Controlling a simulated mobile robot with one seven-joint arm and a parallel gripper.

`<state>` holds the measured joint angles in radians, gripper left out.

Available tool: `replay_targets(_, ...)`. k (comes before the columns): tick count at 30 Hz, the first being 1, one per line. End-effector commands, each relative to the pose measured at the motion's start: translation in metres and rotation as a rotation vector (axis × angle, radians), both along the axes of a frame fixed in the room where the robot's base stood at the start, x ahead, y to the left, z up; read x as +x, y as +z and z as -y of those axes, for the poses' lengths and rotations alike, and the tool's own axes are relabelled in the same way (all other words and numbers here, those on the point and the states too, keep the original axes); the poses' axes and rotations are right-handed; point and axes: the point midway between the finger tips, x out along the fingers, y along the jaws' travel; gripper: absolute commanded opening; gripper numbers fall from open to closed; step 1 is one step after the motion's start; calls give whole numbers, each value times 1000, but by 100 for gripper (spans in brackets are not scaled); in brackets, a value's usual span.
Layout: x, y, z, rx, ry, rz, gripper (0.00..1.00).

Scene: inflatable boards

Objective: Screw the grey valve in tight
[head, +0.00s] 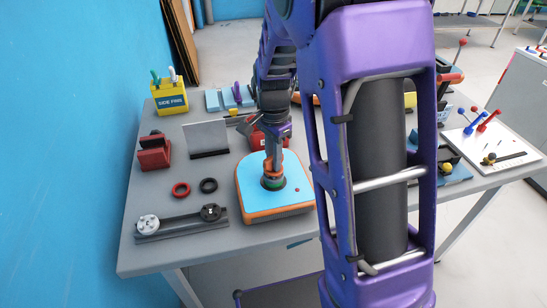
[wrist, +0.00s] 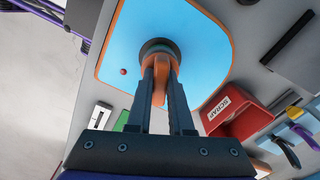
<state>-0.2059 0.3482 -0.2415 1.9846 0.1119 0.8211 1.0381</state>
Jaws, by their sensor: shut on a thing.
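The board (head: 252,180) has a blue top and an orange edge and lies flat on the grey table; it also shows in the wrist view (wrist: 205,42). A dark grey round part, seemingly the valve (wrist: 158,46), sits at the board's top face. A green ring shows around its foot in the head view. My gripper (wrist: 160,68) points down above it, its fingers shut on an orange handle (wrist: 160,82) that stands over the valve. In the head view my gripper (head: 274,160) is partly hidden by the orange part. How deep the valve sits cannot be told.
Left of the board lie a red ring (head: 181,189), a black ring (head: 208,185) and a dark bar with round discs (head: 182,222). Behind stand a red SCRAP bin (wrist: 232,118), a grey panel (head: 206,137) and a yellow SIDE FINS box (head: 171,101). My arm hides the table's middle right.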

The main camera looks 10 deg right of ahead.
Motion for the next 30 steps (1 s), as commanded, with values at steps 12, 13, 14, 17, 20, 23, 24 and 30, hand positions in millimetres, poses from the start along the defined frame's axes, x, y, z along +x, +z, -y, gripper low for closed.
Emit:
replay_targets(12,0,0,0,0,-241,-1,0)
replay_targets(13,0,0,0,0,-263,-1,0)
replay_targets(14,0,0,0,0,-280,0,0)
replay_targets(17,0,0,0,0,-300,0,0)
replay_targets(20,0,0,0,0,-299,0,0)
replay_targets(23,0,0,0,0,-301,0,0)
replay_targets(24,0,0,0,0,-316,0,0)
replay_targets(30,0,0,0,-1,-456,0,0)
